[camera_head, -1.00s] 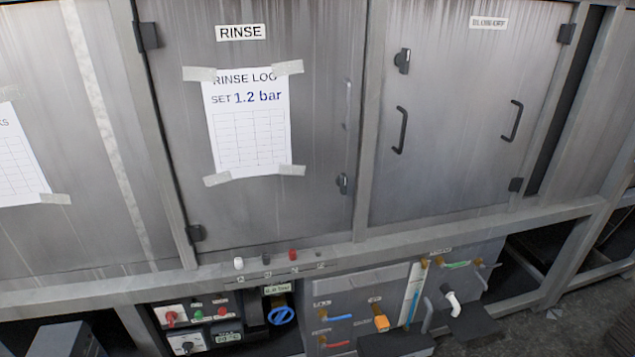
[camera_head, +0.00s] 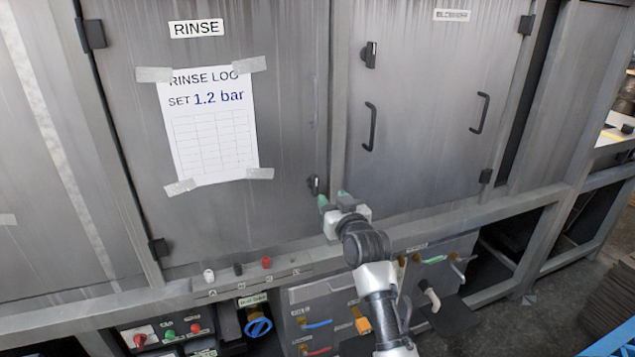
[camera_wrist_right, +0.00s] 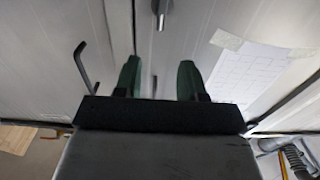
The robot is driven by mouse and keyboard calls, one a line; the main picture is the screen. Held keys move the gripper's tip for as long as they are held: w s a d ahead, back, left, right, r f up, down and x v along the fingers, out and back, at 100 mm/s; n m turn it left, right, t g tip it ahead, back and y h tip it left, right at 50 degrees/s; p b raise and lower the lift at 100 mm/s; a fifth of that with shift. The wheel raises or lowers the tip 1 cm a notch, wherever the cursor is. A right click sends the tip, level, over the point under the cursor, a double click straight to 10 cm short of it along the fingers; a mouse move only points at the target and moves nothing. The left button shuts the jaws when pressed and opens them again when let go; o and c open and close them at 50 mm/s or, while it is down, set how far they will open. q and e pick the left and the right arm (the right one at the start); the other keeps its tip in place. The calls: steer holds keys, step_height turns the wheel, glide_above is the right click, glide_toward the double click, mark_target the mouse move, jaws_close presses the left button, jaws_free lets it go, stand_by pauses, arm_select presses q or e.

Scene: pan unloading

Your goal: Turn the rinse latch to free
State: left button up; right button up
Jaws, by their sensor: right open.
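The rinse latch (camera_head: 313,185) is a small dark turn handle at the lower right of the grey RINSE door (camera_head: 270,130). In the right wrist view the latch (camera_wrist_right: 160,12) shows at the top, pointing roughly straight along the picture's vertical. My right gripper (camera_head: 333,200) is just below and right of the latch in the head view, with green fingertips. In the wrist view my right gripper (camera_wrist_right: 158,78) is open and empty, its fingers spread to either side below the latch and apart from it. My left gripper is not in view.
The blowoff door (camera_head: 420,110) has its own latch (camera_head: 369,54) and dark handles. A taped rinse log (camera_head: 212,130) hangs on the RINSE door. Below are a ledge with small knobs (camera_head: 238,268), a blue valve wheel (camera_head: 258,328) and a hose panel (camera_head: 330,295).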

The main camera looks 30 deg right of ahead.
mark_target(316, 179)
steer(key=x, duration=1)
steer(key=shift+w, duration=0.3)
steer(key=shift+c, duration=0.4)
jaws_close()
